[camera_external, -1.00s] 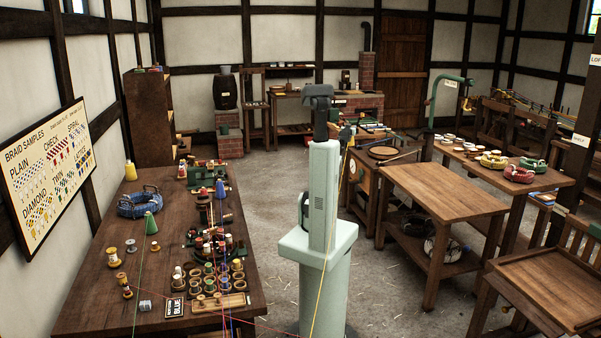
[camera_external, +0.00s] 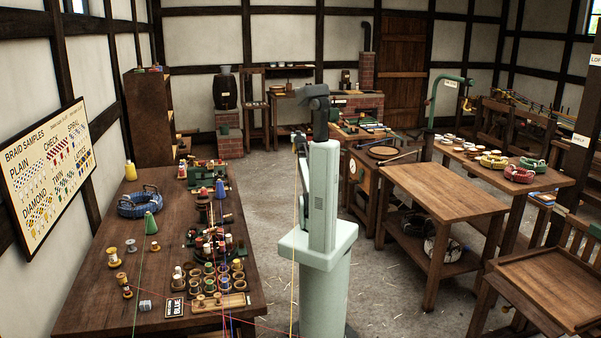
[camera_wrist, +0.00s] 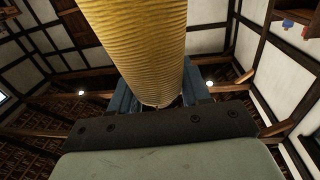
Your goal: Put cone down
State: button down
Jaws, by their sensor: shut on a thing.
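My gripper (camera_wrist: 160,98) is shut on a cone wound with yellow thread (camera_wrist: 140,45), which fills the upper middle of the wrist view. Its blue-grey fingers show on both sides of the cone's lower end. In the external view my arm's far part is mostly hidden by my column, and I cannot make out the held cone there. A yellow thread (camera_external: 294,250) hangs in front, just left of the column. Another yellow cone (camera_external: 130,172) and a green cone (camera_external: 151,228) stand upright on the left table (camera_external: 95,285).
The left table holds a blue rope basket (camera_external: 139,205), wooden spools (camera_external: 124,285), a rack of several bobbins (camera_external: 218,276) and a BLUE label (camera_external: 174,308). A bare-topped bench (camera_external: 445,193) stands to the right. Red, green and blue threads cross the near table edge.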

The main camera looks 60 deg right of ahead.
jog(key=w+a+f+n+t+y, duration=0.2)
jog(key=w+a+n+t+y, duration=0.1)
jog(key=w+a, duration=1)
jog(key=w+a+f+n+t+y, duration=0.2)
jog(key=w+a+y, duration=0.2)
jog(key=w+a, duration=0.85)
jog(key=w+a+n+y, duration=0.1)
jog(key=a+n+y, duration=0.1)
jog(key=a, duration=1.5)
jog(key=w+a+f+n+t+y, duration=0.1)
jog(key=a+y, duration=0.4)
jog(key=a, duration=1.3)
jog(key=shift+w+f+n+t, duration=0.25)
jog(key=shift+w+n, duration=0.35)
jog(key=shift+n, duration=0.5)
jog(key=shift+d, duration=0.15)
